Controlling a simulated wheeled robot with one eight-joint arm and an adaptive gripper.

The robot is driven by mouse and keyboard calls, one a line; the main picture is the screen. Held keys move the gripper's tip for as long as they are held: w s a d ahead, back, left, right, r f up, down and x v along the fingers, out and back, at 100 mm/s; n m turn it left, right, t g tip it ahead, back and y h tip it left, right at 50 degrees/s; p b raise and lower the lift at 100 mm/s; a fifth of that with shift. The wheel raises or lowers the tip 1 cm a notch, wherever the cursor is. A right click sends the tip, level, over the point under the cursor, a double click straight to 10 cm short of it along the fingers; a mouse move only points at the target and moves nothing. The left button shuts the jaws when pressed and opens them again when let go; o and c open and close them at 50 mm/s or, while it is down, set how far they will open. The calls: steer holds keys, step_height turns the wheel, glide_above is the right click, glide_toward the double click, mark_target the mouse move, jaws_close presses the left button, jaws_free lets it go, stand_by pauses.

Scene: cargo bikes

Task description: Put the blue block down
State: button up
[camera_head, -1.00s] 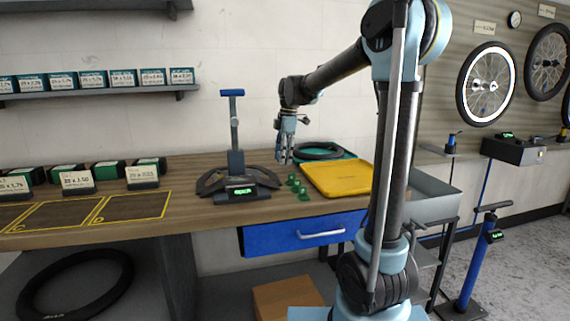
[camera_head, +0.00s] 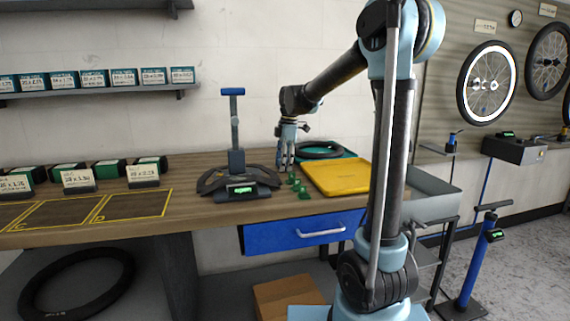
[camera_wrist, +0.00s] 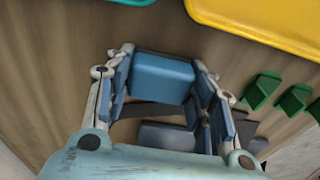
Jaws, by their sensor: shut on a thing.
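The blue block (camera_wrist: 162,78) sits between the two fingers of my gripper (camera_wrist: 160,90) in the wrist view. The fingers are shut on it from both sides. The wood tabletop shows around it; I cannot tell whether the block touches the table. In the head view my gripper (camera_head: 285,164) points down over the workbench (camera_head: 215,212), between the dark stand and the green pieces. The block is too small or hidden to make out clearly there.
A dark stand with a blue handle (camera_head: 233,92) is left of my gripper. Several small green pieces (camera_wrist: 262,90) and a yellow tray (camera_wrist: 265,22) are to the right. A black tire (camera_head: 320,150) lies behind. Bare wood shows left of the gripper in the wrist view.

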steer(key=o, duration=1.4)
steer(key=shift+f, duration=0.25)
steer(key=shift+r, duration=0.1)
step_height(320, 180, up, 18)
steer(key=w+d, duration=0.1)
steer(key=d, duration=0.1)
